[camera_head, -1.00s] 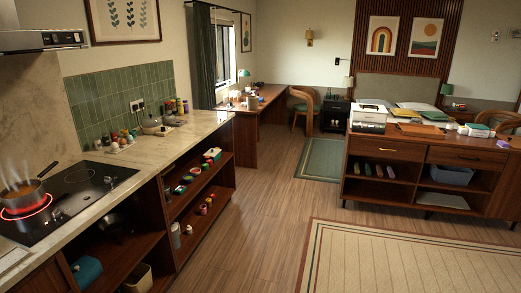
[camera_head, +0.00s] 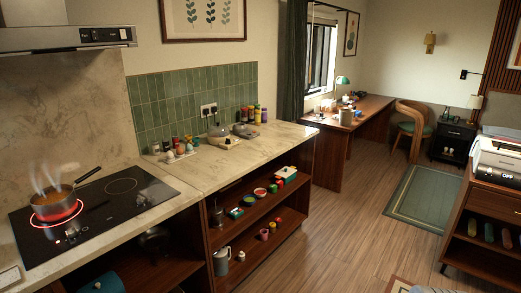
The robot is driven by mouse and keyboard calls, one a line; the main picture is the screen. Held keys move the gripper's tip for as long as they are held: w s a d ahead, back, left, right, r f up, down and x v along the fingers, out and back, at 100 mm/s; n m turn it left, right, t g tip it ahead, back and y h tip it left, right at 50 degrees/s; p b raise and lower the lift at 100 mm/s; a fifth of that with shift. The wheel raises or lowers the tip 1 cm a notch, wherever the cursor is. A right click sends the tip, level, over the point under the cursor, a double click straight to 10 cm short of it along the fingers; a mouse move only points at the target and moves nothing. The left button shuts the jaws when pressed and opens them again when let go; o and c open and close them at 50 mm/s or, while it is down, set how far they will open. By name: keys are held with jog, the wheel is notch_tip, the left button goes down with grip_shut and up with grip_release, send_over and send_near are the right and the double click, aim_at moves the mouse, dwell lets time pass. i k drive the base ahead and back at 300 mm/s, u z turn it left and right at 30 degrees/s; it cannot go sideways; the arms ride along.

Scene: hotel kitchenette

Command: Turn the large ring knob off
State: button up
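The black glass cooktop (camera_head: 105,212) is set in the counter at the left. One ring (camera_head: 57,213) glows red under a steaming pan (camera_head: 55,198) with brownish contents. The pan's handle points right and away. An unlit ring outline (camera_head: 121,186) shows farther right. My gripper is not in view.
A range hood (camera_head: 70,38) hangs above the cooktop. The marble counter (camera_head: 215,162) carries egg cups, jars and pans at the back. Open shelves (camera_head: 255,215) below hold dishes and a jug. Wood floor (camera_head: 330,235) is clear right of the counter.

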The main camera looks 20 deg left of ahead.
aim_at(71, 232)
jog(key=u, duration=0.8)
jog(key=i, duration=0.9)
jog(key=u, duration=2.05)
jog(key=i, duration=1.5)
jog(key=u, duration=0.5)
